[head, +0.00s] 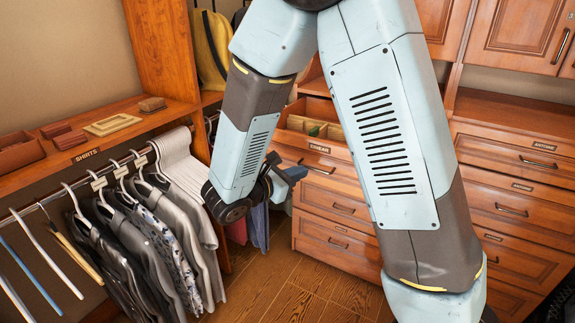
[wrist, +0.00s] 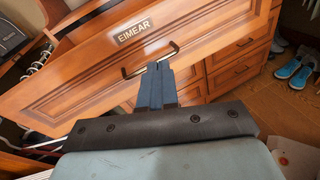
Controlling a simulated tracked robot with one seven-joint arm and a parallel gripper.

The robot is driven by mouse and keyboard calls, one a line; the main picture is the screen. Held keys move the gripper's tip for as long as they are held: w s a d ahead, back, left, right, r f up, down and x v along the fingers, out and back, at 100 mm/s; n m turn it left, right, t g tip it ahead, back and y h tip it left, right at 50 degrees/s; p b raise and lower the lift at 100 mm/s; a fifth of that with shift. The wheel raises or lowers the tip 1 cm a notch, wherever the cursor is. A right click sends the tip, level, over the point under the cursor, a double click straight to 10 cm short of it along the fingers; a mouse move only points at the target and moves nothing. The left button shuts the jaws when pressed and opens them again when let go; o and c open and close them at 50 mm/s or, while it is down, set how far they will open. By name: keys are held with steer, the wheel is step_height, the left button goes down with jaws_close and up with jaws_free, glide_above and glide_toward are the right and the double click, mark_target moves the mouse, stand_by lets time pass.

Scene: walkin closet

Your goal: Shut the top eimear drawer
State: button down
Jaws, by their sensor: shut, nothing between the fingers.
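The top eimear drawer (head: 310,158) stands pulled out from the wooden cabinet in the head view, with folded items showing inside. Its front, with the EIMEAR label and a dark bar handle, fills much of the wrist view (wrist: 75,72). My gripper (wrist: 156,70) is shut and empty, its blue fingertips at the handle (wrist: 140,68) in front of the drawer face. I cannot tell whether they touch. In the head view my gripper (head: 296,172) shows small beside the drawer's left end, partly hidden by my arm.
Lower drawers (head: 335,205) beneath look shut. A rail of hanging shirts (head: 150,240) stands to the left, under a shelf (head: 90,135). More drawers (head: 515,205) are at the right. Blue shoes (wrist: 290,68) sit on the wooden floor. My arm hides the middle of the head view.

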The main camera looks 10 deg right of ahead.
steer(key=a+f+n+t+y, duration=0.2)
steer(key=a+f+n+t, duration=0.3)
steer(key=a, duration=0.4)
glide_toward(295, 160)
steer(key=x, duration=0.7)
steer(key=shift+r, duration=0.1)
